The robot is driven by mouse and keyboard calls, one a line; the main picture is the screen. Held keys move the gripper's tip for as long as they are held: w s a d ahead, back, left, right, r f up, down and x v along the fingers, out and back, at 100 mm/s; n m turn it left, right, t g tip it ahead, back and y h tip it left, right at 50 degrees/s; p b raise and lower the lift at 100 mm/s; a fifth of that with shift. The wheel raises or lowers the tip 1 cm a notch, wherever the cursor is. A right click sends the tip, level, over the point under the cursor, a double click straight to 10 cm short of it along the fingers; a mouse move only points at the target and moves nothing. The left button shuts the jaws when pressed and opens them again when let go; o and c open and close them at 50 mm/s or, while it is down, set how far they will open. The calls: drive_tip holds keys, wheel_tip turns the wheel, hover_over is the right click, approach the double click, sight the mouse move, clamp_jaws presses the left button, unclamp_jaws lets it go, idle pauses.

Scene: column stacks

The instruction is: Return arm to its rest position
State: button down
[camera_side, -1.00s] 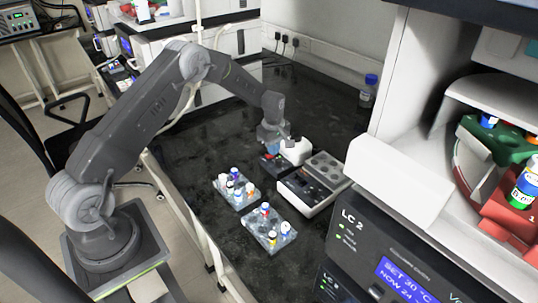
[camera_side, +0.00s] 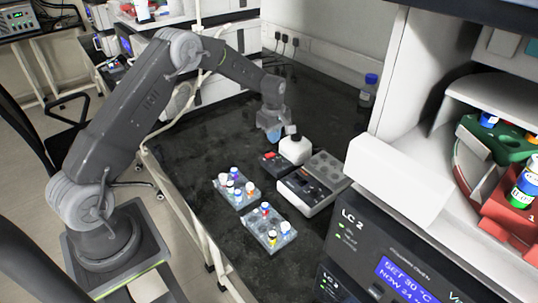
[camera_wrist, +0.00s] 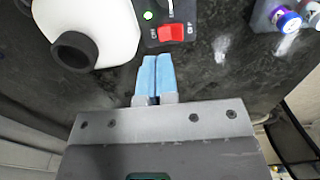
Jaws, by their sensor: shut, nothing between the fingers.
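My gripper (camera_side: 275,134) hangs above the dark bench, behind and to the left of a white bottle with a black cap. In the wrist view my gripper (camera_wrist: 156,76) shows its two blue fingers pressed together with nothing between them. My arm reaches from its base at the left, bends at a high elbow and slopes down to the right. The fingers are apart from the bottle and the bench things.
The white bottle (camera_side: 295,151) stands beside a device with a red switch (camera_side: 274,158) and a grey block (camera_side: 312,184). Two racks (camera_side: 235,190) (camera_side: 270,232) hold several vials. A blue-capped bottle (camera_side: 368,91) stands at the back. A white instrument (camera_side: 400,180) fills the right. The bench's left part is clear.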

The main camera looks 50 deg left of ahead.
drive_tip(key=s+d+r+m+t, duration=0.1)
drive_tip(key=s+d+r+m, duration=0.25)
drive_tip(key=r, duration=0.35)
drive_tip(key=s+d+r+m+t, duration=0.1)
drive_tip(key=s+d+r+m, duration=0.2)
drive_tip(key=r, duration=0.4)
drive_tip(key=s+d+r+m+t, duration=0.1)
drive_tip(key=s+d+r+m, duration=0.1)
drive_tip(key=s+d+r, duration=0.45)
drive_tip(key=s+d+r+m+t, duration=0.1)
drive_tip(key=s+m, duration=0.3)
drive_tip(key=s, duration=0.5)
drive_tip(key=s+d+r+m+t, duration=0.1)
drive_tip(key=s+m, duration=0.4)
drive_tip(key=s, duration=0.5)
wheel_tip(320, 180, up, 2)
drive_tip(key=shift+s+d+r+t, duration=0.15)
drive_tip(key=shift+s+d+t, duration=0.15)
drive_tip(key=shift+d, duration=0.55)
